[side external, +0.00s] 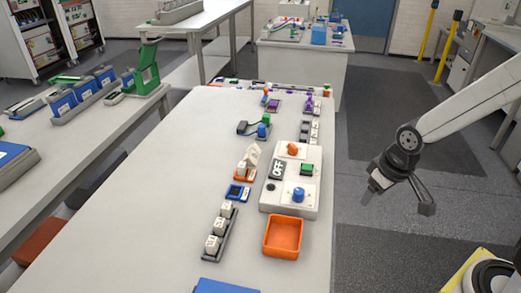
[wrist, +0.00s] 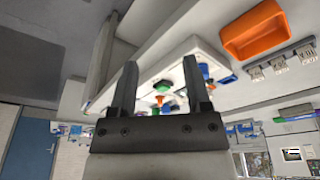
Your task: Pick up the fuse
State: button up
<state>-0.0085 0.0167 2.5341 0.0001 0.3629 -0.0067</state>
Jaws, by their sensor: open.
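No part is clearly marked as the fuse. Several small white blocks (side external: 220,226) stand in a dark rack on the white bench (side external: 180,165), left of an orange tray. They also show at the right of the wrist view (wrist: 276,65). Another white piece (side external: 243,169) stands in an orange base behind a small blue module. I cannot tell which of these is the fuse. My gripper (side external: 372,192) is off the bench's right side, above the floor. In the wrist view my gripper (wrist: 160,72) has its fingers apart with nothing held between them.
The orange tray (side external: 283,251) stands at the near right of the bench. Behind it is a white control box (side external: 270,207) with an orange knob, a blue knob and a green button. Cables and small modules (side external: 262,130) lie farther back. The bench's left side is clear.

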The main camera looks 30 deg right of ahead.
jog(key=w+a+n, duration=0.2)
jog(key=w+a, duration=0.2)
jog(key=w, duration=0.4)
jog(key=n+g, duration=0.3)
jog(key=n, duration=0.3)
send_over(227, 205)
jog(key=d, duration=0.1)
notch_tip(227, 205, down, 3)
jog(key=shift+s+f, duration=0.1)
jog(key=shift+f, duration=0.05)
jog(key=shift+a+f+n, duration=0.2)
jog(key=shift+a+n, duration=0.2)
jog(key=shift+a, duration=0.15)
jog(key=shift+f, duration=0.1)
jog(key=shift+f, duration=3.8)
grip_shut()
